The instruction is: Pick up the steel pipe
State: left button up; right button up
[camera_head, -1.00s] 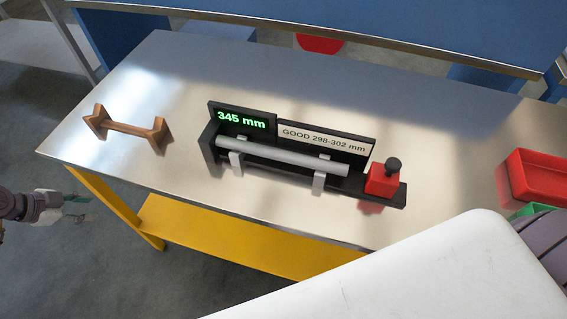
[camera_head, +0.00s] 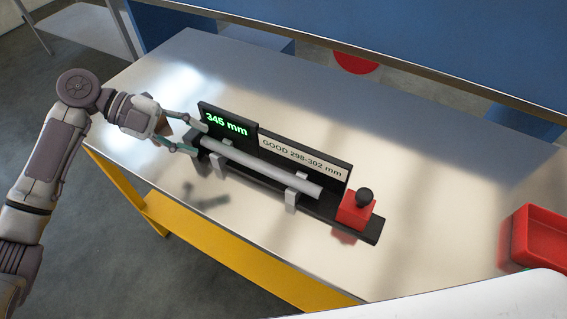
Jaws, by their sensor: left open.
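The steel pipe (camera_head: 258,167) is a grey bar lying on two light supports of a black measuring fixture (camera_head: 330,222) on the metal table. The fixture's display reads 345 mm in green, and a label beside it reads GOOD 298-302 mm. My left gripper (camera_head: 197,138) is open at the left end of the fixture, near the pipe's left end. I cannot tell whether a finger touches the fixture. My right gripper is not in view.
A red block with a black knob (camera_head: 355,210) sits at the fixture's right end. A red bin (camera_head: 537,238) stands at the right. The table (camera_head: 430,180) is clear between the fixture and bin.

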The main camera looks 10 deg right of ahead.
aim_at(248, 161)
pick_arm(q)
jog(key=p+x, duration=0.1)
jog(key=x, duration=0.6)
jog(key=shift+s+d+f+p, duration=0.1)
jog(key=shift+d+f+p, duration=0.1)
jog(key=shift+f+p, duration=0.15)
jog(key=shift+d+f+p, duration=0.25)
jog(key=shift+d+p, duration=0.05)
jog(key=shift+d, duration=0.15)
jog(key=p+x, duration=0.1)
jog(key=x, duration=0.2)
jog(key=shift+d+f, duration=0.2)
jog(key=shift+f, duration=0.05)
jog(key=shift+d+f+p, duration=0.3)
jog(key=shift+d, duration=0.05)
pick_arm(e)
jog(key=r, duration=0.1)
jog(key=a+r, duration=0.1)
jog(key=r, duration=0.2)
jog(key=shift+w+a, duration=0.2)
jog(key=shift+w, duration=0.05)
pick_arm(q)
jog(key=shift+a, duration=0.1)
grip_shut()
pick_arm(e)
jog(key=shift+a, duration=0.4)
